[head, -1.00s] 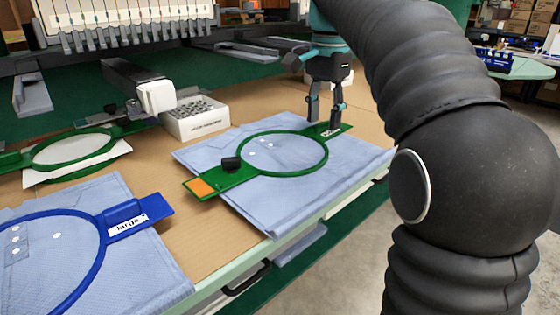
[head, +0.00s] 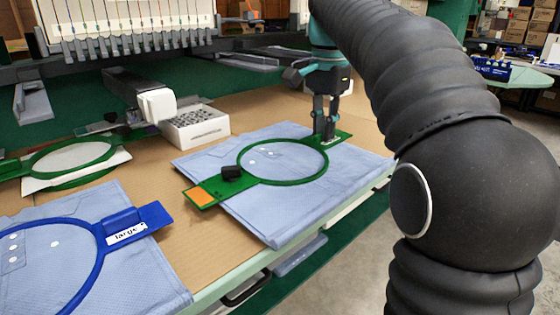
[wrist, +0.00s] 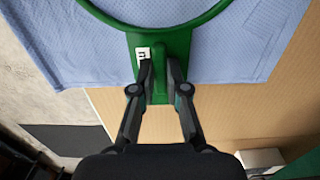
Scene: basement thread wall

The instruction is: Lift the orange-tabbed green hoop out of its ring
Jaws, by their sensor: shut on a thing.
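The green hoop (head: 282,183) with an orange tab (head: 202,196) lies on a folded light blue shirt on the table. A black clamp (head: 231,171) sits at its near left side. My gripper (head: 325,132) is at the hoop's far tab, opposite the orange one. In the wrist view my gripper (wrist: 160,78) is shut on a raised part of that green tab (wrist: 176,58), beside a small white label (wrist: 143,54). The hoop looks level and resting on the cloth; I cannot see a gap between its inner and outer rings.
A blue hoop (head: 98,252) on another shirt is at the near left. Another green hoop (head: 38,160) is at the far left. A white box (head: 196,125) of small parts stands behind the shirt, below the embroidery machine (head: 127,28).

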